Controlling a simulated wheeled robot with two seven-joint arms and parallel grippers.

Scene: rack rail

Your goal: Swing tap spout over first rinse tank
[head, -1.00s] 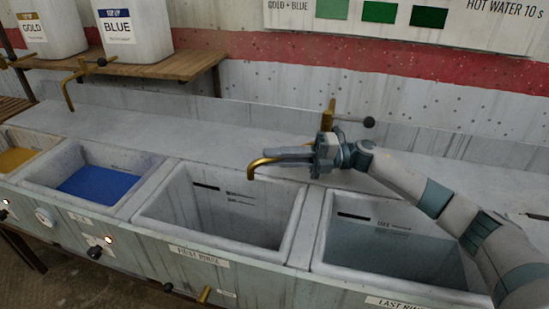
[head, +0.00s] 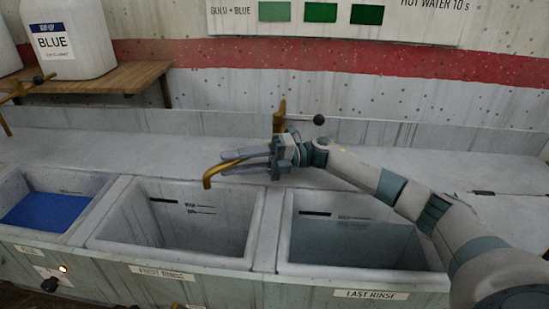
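The brass tap spout (head: 212,177) reaches left from behind my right gripper, and its bent tip hangs over the back part of the first rinse tank (head: 103,231). The tank's front label reads FIRST RINSE. My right gripper (head: 228,165) points left at the spout. Its two grey fingers lie along the spout, with brass showing between them. I cannot tell whether they clamp it. The tap's upright post (head: 279,118) and a black-knobbed lever (head: 318,119) show behind the gripper, which hides where spout and post meet. My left gripper is not in view.
The last rinse tank (head: 281,240) lies to the right, under my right arm. A tank of blue liquid (head: 45,212) is at left. The back ledge is mostly clear.

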